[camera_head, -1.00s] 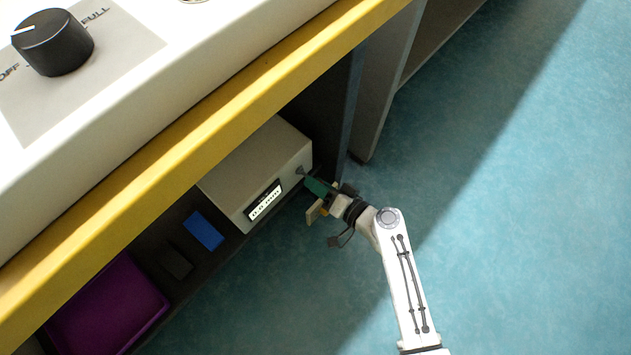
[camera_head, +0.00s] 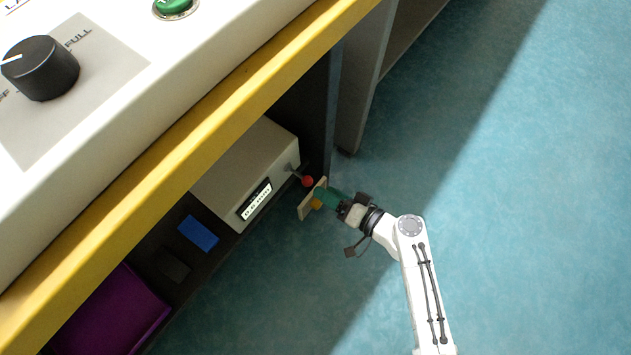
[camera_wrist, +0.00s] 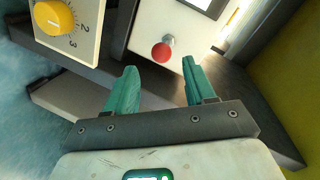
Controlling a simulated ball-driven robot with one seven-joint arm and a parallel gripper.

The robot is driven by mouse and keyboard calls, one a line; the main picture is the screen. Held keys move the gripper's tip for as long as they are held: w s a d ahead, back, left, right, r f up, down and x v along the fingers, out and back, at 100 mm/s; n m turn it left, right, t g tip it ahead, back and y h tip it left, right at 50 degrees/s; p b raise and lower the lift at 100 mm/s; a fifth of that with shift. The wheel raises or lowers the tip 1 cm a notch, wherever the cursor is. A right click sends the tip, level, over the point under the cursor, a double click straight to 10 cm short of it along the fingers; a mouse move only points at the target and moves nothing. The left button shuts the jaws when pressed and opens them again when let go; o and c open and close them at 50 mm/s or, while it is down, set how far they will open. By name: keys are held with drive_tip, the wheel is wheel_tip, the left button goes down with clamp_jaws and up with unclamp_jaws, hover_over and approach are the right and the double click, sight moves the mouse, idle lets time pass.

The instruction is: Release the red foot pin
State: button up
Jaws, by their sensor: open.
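The red foot pin (camera_head: 307,181) is a small red ball knob on a short metal stem at the right end of a pale box (camera_head: 247,170) on the low shelf. In the wrist view the red knob (camera_wrist: 162,53) shows just beyond and between the fingertips, on the box's white face. My gripper (camera_head: 321,193) has green fingers and is close to the knob, a little to its right in the head view. In the wrist view my gripper (camera_wrist: 159,75) is open with nothing between its fingers.
A cream panel with a yellow dial (camera_wrist: 55,18) stands beside the fingers; it also shows in the head view (camera_head: 312,199). A blue block (camera_head: 198,233) and purple bin (camera_head: 112,315) lie left. A yellow-edged counter (camera_head: 200,153) overhangs the shelf. Floor to the right is clear.

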drive_tip(key=shift+p+v, duration=0.3)
drive_tip(key=shift+v, duration=1.7)
